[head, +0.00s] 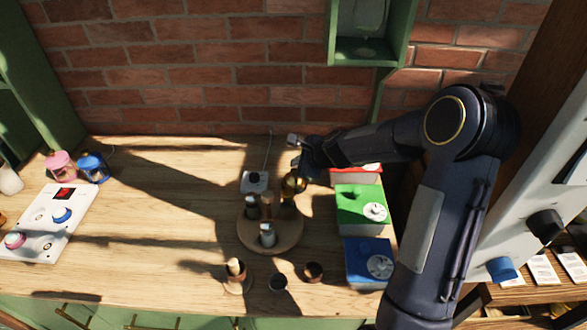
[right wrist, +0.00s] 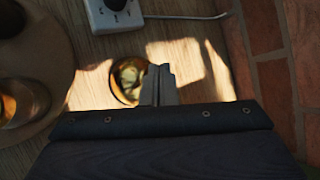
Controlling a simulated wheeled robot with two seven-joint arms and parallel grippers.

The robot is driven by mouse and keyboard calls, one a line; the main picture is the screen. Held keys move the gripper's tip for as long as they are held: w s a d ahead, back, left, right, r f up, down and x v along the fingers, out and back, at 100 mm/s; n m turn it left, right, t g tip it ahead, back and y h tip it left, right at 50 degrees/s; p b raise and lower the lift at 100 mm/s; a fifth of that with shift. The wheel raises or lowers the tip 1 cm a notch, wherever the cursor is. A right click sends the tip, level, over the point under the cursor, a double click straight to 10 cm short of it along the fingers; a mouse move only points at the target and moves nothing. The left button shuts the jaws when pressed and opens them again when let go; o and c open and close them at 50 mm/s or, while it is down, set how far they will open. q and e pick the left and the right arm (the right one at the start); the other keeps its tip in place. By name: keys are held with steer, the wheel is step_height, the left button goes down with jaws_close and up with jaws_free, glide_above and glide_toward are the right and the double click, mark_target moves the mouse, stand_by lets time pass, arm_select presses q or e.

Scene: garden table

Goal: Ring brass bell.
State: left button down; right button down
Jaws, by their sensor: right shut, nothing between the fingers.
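The brass bell (head: 293,187) stands on the wooden table just right of the round wooden tray (head: 288,240). In the right wrist view a round brass-coloured thing (right wrist: 127,80), which looks like the bell, lies just left of my fingertips and is partly hidden behind them. My right gripper (head: 296,163) reaches in from the right, close to the bell on its wall side. Its fingers (right wrist: 158,83) are together and hold nothing. Whether they touch the bell I cannot tell. My left gripper is out of view.
The tray holds several small items. A white socket block (head: 255,182) with a cable stands behind it. Green (head: 358,203) and blue (head: 362,258) boxes stand to the right. A white panel (head: 45,228) lies at left. The brick wall (head: 190,90) closes the back.

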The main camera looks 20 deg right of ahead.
steer(key=shift+r+p, duration=2.75)
steer(key=shift+r, duration=0.3)
steer(key=shift+f, duration=0.1)
